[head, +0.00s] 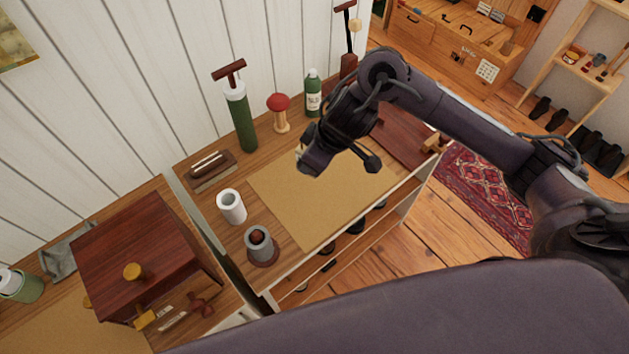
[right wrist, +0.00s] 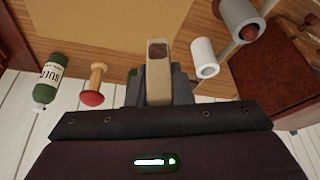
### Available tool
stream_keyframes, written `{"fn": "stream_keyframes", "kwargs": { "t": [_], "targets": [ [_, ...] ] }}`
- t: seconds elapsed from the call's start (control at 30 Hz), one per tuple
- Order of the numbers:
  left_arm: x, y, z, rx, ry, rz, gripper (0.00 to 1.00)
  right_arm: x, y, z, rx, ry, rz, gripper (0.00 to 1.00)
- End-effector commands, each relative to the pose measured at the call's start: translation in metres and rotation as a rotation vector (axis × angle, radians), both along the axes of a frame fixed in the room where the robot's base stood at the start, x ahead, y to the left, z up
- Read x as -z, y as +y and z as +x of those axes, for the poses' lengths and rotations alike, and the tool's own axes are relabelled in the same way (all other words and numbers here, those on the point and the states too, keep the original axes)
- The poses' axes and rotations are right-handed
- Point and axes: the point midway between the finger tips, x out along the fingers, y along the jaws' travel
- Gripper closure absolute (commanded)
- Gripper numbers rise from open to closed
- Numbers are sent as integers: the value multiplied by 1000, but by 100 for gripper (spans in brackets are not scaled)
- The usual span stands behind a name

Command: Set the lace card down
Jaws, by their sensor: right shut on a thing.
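My right gripper (head: 307,163) hangs over the workbench, above the far part of a tan mat (head: 305,220). In the right wrist view the right gripper (right wrist: 159,92) is shut on a narrow beige piece, which I take for the lace card (right wrist: 158,76). The card sticks out past the fingers and has a dark patch near its far end. In the head view my gripper and wrist mostly hide it. The mat (right wrist: 105,25) also shows in the right wrist view, beyond the card. I cannot tell the exact gap between card and bench. My left gripper is in neither view.
A white cylinder (head: 231,207) and a grey cup (head: 259,243) stand left of the mat. A red-topped wooden mushroom (head: 279,112), a green bottle (head: 313,92) and a green T-handled cylinder (head: 240,118) stand along the wall. The mat's visible surface is clear.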

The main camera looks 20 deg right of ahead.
Motion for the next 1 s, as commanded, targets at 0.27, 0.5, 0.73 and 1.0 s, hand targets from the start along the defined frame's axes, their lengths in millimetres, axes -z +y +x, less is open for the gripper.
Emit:
{"fn": "stream_keyframes", "kwargs": {
  "t": [0.27,0.5,0.73,1.0],
  "targets": [
    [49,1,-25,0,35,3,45,86,1,-3,5,11,5,100],
    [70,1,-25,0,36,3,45,133,-1,-2,4,6,-1,100],
    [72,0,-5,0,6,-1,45,152,-1,-2,3,5,0,100],
    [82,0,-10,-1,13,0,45,185,-1,-2,2,3,-1,100]
  ]
}}
